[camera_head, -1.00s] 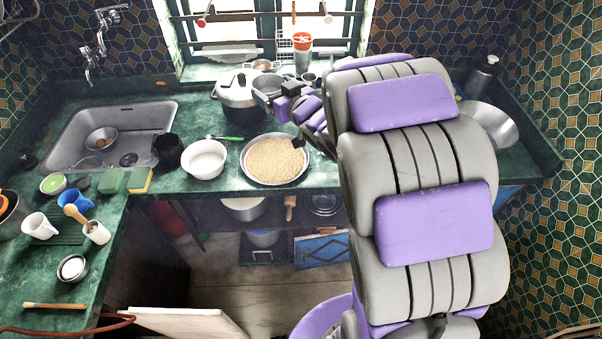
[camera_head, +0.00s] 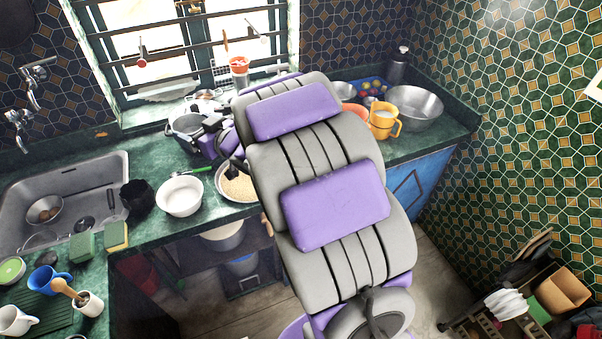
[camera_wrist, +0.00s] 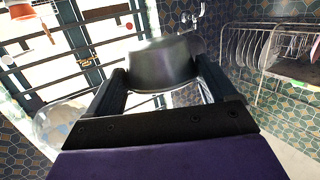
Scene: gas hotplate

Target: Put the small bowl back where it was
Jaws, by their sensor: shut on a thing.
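In the wrist view, a small dark-grey metal bowl (camera_wrist: 165,66) sits between the two black fingers of my gripper (camera_wrist: 162,84). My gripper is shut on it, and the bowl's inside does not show. In the head view, my arm covers much of the counter's middle, and its wrist end is above the counter near the grey pot (camera_head: 188,133).
The sink (camera_head: 95,175) holds a metal bowl (camera_head: 44,209). Right of my arm are an orange mug (camera_head: 384,122) and a large steel bowl (camera_head: 418,108).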

